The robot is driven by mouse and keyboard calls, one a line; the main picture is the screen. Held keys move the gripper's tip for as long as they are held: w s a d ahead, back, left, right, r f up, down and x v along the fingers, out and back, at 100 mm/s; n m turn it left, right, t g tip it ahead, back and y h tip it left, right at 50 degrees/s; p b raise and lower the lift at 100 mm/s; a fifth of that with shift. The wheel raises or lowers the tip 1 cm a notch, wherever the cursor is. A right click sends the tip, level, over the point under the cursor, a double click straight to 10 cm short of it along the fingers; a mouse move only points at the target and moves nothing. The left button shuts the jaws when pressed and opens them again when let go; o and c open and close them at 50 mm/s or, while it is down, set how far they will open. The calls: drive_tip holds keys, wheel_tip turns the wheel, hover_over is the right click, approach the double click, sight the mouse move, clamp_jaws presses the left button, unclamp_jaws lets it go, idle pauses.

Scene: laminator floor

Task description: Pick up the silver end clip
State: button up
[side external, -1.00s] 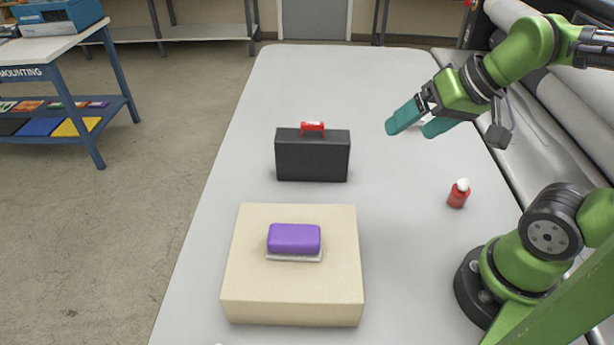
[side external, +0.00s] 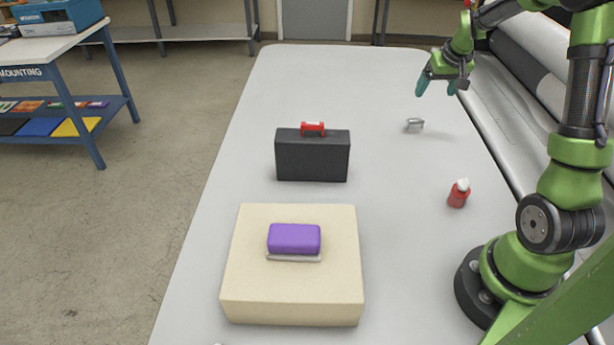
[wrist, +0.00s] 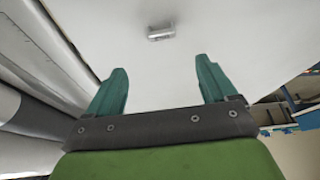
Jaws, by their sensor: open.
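The silver end clip (side external: 414,125) lies on the grey-white table (side external: 320,90), right of the black case. In the wrist view the clip (wrist: 161,33) shows beyond the fingertips, roughly centred between them. My gripper (side external: 436,92) is above the far right part of the table, up and to the right of the clip in the side view. Its two teal fingers point down and stand apart, and nothing is between them. The fingers (wrist: 163,75) also show spread in the wrist view. The gripper does not touch the clip.
A black case (side external: 312,160) with a red clip-like piece (side external: 313,127) on top stands mid-table. A cream block (side external: 290,300) holds a purple-topped piece (side external: 293,238). A small red bottle (side external: 458,195) with a white cap stands near the right edge. Large rolls (side external: 540,95) lie beyond that edge.

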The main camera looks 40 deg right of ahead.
sight(417, 120)
drive_tip(key=x, duration=1.4)
drive_tip(key=shift+w+f, duration=0.1)
drive_tip(key=shift+f, duration=0.15)
drive_tip(key=shift+c, duration=0.4)
drive_tip(key=shift+a, duration=0.1)
drive_tip(key=c, duration=1)
drive_tip(key=shift+c, duration=0.2)
drive_tip(key=shift+r, duration=0.15)
